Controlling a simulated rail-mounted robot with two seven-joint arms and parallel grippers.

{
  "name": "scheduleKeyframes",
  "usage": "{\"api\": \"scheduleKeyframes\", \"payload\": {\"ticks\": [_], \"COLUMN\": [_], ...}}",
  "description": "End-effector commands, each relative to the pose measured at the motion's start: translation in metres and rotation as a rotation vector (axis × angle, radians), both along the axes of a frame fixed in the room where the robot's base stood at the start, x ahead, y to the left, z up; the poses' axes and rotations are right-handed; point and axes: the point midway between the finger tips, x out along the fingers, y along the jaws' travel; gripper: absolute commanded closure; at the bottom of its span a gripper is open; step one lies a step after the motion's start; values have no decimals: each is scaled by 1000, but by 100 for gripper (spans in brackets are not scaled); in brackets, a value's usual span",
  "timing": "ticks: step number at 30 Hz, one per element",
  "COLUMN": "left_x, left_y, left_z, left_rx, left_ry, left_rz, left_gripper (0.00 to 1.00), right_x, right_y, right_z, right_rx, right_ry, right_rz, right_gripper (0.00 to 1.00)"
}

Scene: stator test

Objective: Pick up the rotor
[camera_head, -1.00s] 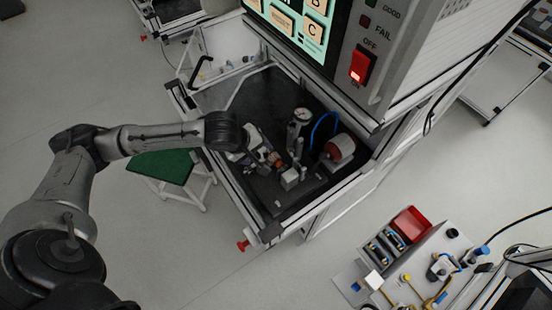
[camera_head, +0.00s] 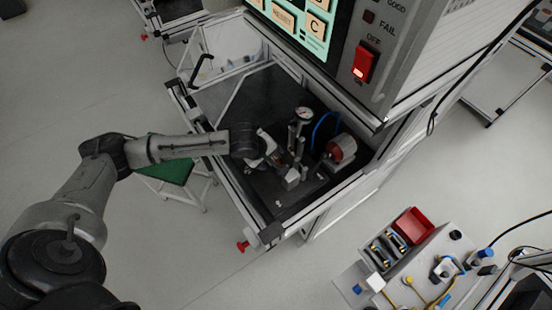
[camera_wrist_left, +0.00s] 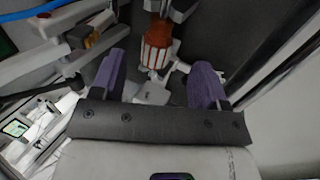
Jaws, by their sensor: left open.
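The rotor (camera_wrist_left: 157,47), a copper-brown cylinder with pale stripes, shows in the left wrist view at the top, ahead of the fingers. It appears to sit in the grey test fixture; its upper end runs under a metal part. My left gripper (camera_wrist_left: 158,82) is open, with its two purple fingertips apart and nothing between them. In the head view my left gripper (camera_head: 272,152) is over the bench beside the fixture (camera_head: 298,150), and it largely hides the rotor there. My right gripper is in neither view.
The dark bench top (camera_head: 250,98) has clear room at the back. A dial gauge (camera_head: 304,114) on a post and a red-and-silver cylinder (camera_head: 342,150) stand close to the gripper. The control cabinet (camera_head: 345,45) rises behind. A green stool (camera_head: 170,172) stands below the arm.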

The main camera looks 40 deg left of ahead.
Motion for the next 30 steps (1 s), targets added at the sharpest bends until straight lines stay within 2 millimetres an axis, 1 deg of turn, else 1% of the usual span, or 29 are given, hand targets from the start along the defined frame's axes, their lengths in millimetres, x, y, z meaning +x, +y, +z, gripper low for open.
{"api": "scheduleKeyframes", "payload": {"ticks": [1,3,9,13,20,30], "left_x": [4,10,21,23,23,22], "left_y": [0,1,-1,-2,-2,-2], "left_z": [-7,-15,-33,-38,-38,-38], "left_rx": [1,0,0,1,0,0], "left_ry": [1,0,0,0,0,0], "left_rz": [1,1,1,0,0,0], "left_gripper": [32,32,32,32,33,66], "right_x": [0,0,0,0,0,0], "right_y": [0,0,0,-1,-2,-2], "right_z": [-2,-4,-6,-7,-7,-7], "right_rx": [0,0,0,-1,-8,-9], "right_ry": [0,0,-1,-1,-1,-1], "right_rz": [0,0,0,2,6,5], "right_gripper": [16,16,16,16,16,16]}}
